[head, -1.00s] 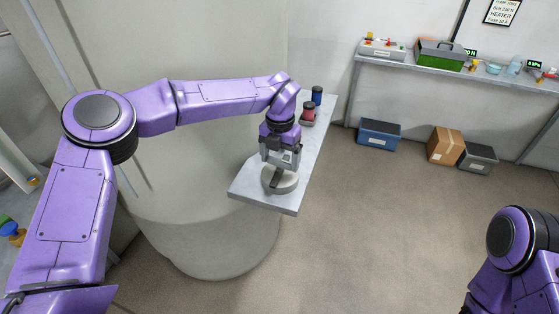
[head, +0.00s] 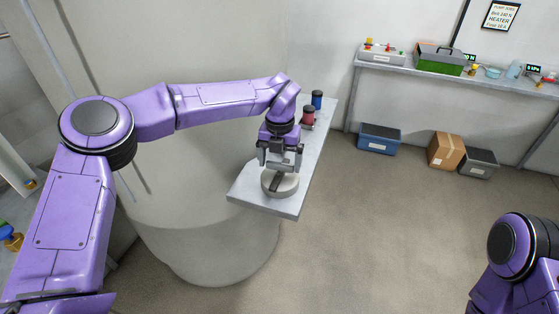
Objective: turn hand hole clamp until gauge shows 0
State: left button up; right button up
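The hand hole clamp appears to be the round grey piece (head: 291,186) with a dark bar across its top, near the front end of a grey shelf (head: 250,195). My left gripper (head: 281,168) is directly above it, pointing down. Its fingers are spread apart, and the bar shows below them. Whether a finger touches the bar cannot be told. Two small green-lit displays stand on the back bench, a left one (head: 470,57) and a right one (head: 533,68). Their digits are too small to read surely, and I cannot tell which is the gauge. My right gripper is out of view.
A red item (head: 308,116) and a blue item (head: 317,99) stand farther back on the shelf. A large pale tank (head: 205,240) is beside it. A blue bin (head: 379,138), a cardboard box (head: 446,150) and a grey bin (head: 479,163) sit under the bench. The middle floor is clear.

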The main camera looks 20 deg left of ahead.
aim_at(280, 163)
pick_arm(q)
notch_tip(280, 163, up, 11)
jog(key=shift+f+b, duration=0.2)
jog(key=shift+b, duration=0.25)
